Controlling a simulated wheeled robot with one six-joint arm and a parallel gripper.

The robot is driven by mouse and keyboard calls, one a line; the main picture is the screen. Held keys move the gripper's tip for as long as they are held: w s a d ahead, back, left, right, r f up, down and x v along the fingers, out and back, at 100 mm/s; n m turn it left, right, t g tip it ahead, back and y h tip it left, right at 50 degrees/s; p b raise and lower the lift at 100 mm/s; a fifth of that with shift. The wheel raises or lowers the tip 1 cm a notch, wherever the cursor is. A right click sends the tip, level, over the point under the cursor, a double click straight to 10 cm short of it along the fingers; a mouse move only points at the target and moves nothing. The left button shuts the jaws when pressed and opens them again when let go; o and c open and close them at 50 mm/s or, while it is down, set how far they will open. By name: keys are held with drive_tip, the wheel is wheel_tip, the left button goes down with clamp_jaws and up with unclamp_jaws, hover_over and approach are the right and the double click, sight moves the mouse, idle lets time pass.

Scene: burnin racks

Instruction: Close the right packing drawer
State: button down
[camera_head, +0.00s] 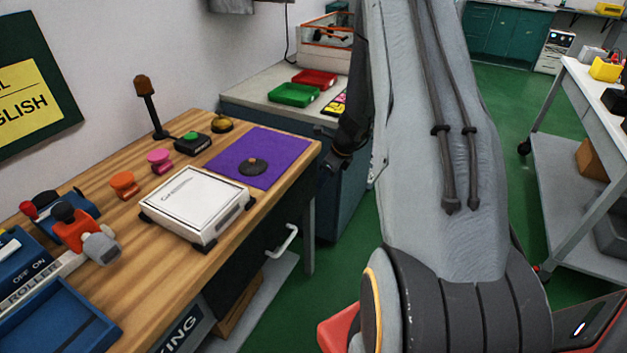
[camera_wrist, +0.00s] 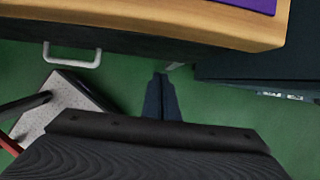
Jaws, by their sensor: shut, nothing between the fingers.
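The right packing drawer has a dark front (camera_head: 262,262) under the right part of the wooden bench, with a pale bar handle (camera_head: 284,241). In the wrist view the handle (camera_wrist: 72,56) sticks out from the dark front (camera_wrist: 120,38), just below the bench edge, at upper left. No drawer interior shows, and I cannot tell whether the front is fully flush. My gripper (camera_wrist: 161,92) is shut and empty, with its dark fingers together over the green floor. It is to the right of the handle and apart from it. My arm covers much of the head view's right half.
The wooden bench (camera_head: 120,222) carries a white box (camera_head: 197,202), a purple mat (camera_head: 250,148) and several coloured buttons. A bench leg (camera_head: 308,238) stands right of the drawer. A dark cabinet (camera_wrist: 260,65) is beyond the bench corner. Green floor lies between.

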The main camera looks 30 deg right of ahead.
drive_tip(key=v, duration=1)
drive_tip(key=s+a+r+n+g, duration=0.1)
drive_tip(key=s+a+r+n, duration=0.25)
drive_tip(key=a+n, duration=0.4)
drive_tip(key=s+a+r+n+g, duration=0.1)
drive_tip(key=s+a+r+n, duration=0.2)
drive_tip(key=s+a+n, duration=0.35)
drive_tip(key=s+a+r+n+g+h, duration=0.1)
drive_tip(key=s+a+r+n+h, duration=0.1)
drive_tip(key=s+a+n, duration=0.8)
drive_tip(key=s+r+n, duration=0.1)
drive_tip(key=n, duration=0.4)
drive_tip(key=shift+s+a+b, duration=0.15)
drive_tip(key=shift+b, duration=0.2)
drive_tip(key=shift+a, duration=0.1)
